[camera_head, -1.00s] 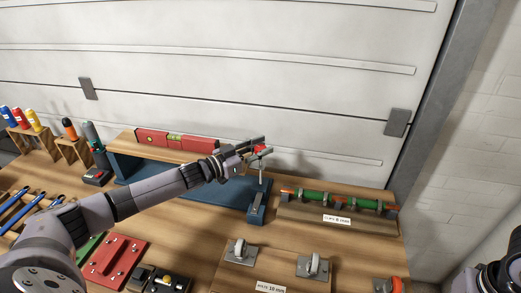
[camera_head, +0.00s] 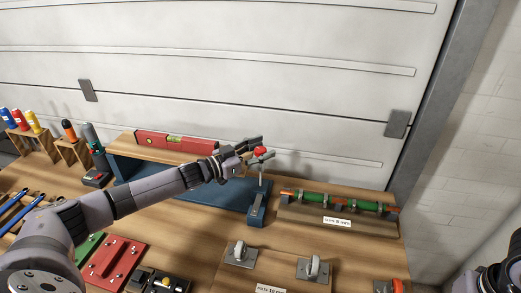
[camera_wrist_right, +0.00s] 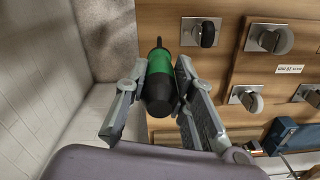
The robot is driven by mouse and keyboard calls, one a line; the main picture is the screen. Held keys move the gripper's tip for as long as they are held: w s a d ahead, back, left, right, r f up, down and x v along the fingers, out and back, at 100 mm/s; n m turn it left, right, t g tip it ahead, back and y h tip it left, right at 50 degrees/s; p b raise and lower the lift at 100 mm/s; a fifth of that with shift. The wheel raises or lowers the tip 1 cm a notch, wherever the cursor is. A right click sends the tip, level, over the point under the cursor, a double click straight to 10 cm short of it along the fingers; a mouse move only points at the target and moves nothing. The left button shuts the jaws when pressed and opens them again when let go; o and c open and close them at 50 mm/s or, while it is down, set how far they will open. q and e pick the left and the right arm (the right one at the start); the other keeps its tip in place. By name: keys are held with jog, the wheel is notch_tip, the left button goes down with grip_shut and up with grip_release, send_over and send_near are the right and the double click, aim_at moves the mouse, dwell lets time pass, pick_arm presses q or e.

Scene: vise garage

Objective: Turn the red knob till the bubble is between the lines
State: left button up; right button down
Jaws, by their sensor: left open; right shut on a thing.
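The red knob (camera_head: 261,152) tops a thin upright screw at the right end of a blue stand (camera_head: 190,200). A red spirit level (camera_head: 150,138) lies on a wooden board on this stand. Its yellow-green vial (camera_head: 175,140) is in view, but the bubble is too small to place against the lines. My left gripper (camera_head: 254,150) is open, with its fingertips just left of the knob; whether they touch it I cannot tell. In the right wrist view, my right gripper (camera_wrist_right: 152,105) is shut on a green and black tool (camera_wrist_right: 159,82).
A wooden rack with a green and orange rod (camera_head: 330,198) stands right of the knob. Bottles (camera_head: 18,118), a red plate (camera_head: 115,262) and blue-handled tools (camera_head: 15,205) are at left. The garage door is close behind.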

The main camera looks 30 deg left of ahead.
pick_arm(q)
jog(key=shift+s+a+f, duration=0.1)
jog(key=shift+s+a, duration=0.25)
jog(key=shift+s, duration=0.15)
jog(key=v, duration=1)
jog(key=shift+s+a, duration=0.2)
jog(key=shift+s, duration=0.15)
